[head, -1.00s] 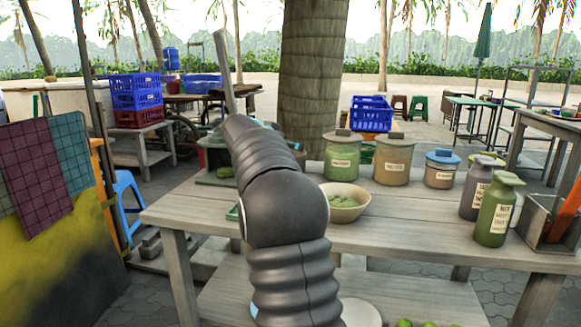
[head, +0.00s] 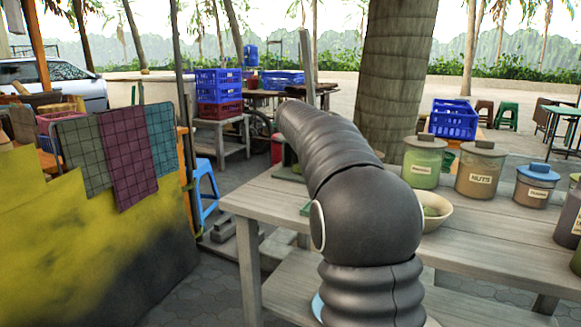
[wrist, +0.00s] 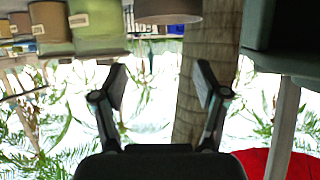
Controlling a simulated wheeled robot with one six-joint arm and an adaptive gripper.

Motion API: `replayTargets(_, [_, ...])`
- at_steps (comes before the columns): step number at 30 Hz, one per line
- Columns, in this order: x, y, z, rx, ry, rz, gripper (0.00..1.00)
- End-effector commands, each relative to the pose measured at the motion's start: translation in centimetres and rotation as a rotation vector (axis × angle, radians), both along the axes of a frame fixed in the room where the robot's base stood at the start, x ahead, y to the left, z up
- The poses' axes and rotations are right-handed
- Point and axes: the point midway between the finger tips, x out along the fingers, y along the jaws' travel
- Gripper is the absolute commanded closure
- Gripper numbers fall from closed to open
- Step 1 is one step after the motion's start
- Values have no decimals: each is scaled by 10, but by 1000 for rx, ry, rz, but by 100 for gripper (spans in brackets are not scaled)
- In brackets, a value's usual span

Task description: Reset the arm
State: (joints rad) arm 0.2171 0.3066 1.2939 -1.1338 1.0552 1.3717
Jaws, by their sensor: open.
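My dark grey arm rises at the lower centre right of the head view and bends away to the upper left over the wooden table (head: 475,252). My gripper is hidden behind the arm there. In the wrist view, where the scene appears upside down, my gripper (wrist: 160,82) shows two dark fingers spread apart with nothing between them. A grey-brown round-ended thing (wrist: 168,10) hangs in at the top edge beyond the fingers, apart from them; I cannot tell what it is.
Green (head: 425,165), brown (head: 480,172) and blue-lidded (head: 536,188) jars stand right of my arm, with a bowl (head: 437,208) partly hidden. A tall grey stick (head: 307,60) rises behind it. Cloths (head: 127,150) hang over a yellow wall (head: 90,240) at left. Paving lies between wall and table.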

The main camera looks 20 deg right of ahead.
Motion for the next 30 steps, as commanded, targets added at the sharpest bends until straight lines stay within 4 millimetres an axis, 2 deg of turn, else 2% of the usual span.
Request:
replayTargets(5, [-4,4,0,8,9,9,27])
replayTargets(8, [-17,18,-3,36,48,45,27])
replayTargets(11, [-41,42,-11,84,116,113,27])
replayTargets(20, [-138,133,-57,243,344,405,27])
replayTargets(30, [-258,231,-131,367,519,789,27])
